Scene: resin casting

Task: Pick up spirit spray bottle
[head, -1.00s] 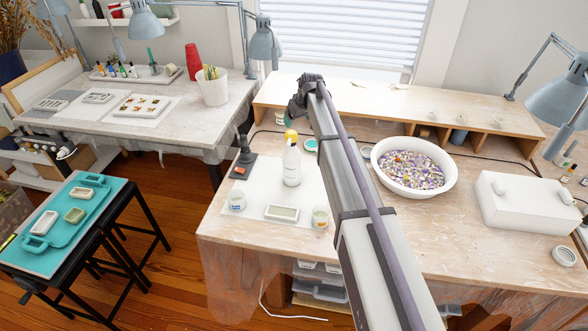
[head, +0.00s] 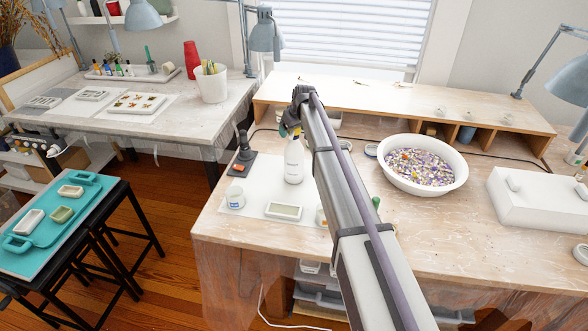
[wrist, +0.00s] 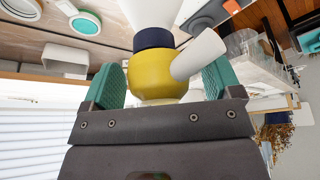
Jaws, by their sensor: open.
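The spirit spray bottle (head: 294,163) is white and stands upright on the white mat of the workbench. Its yellow spray head (wrist: 155,75), with a white nozzle and dark collar, fills the middle of the wrist view. My gripper (head: 290,126) is at the top of the bottle in the head view. In the wrist view the teal finger pads of my gripper (wrist: 160,82) are on both sides of the yellow head, with a visible gap at least on the left. The jaws are open. My arm hides part of the bench right of the bottle.
A white cup (head: 235,198), a rectangular mould (head: 284,211) and a dark stand (head: 242,160) are near the bottle. A white basin of colourful chips (head: 422,166) stands to the right. A wooden shelf (head: 400,101) runs behind. The front bench edge is mostly clear.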

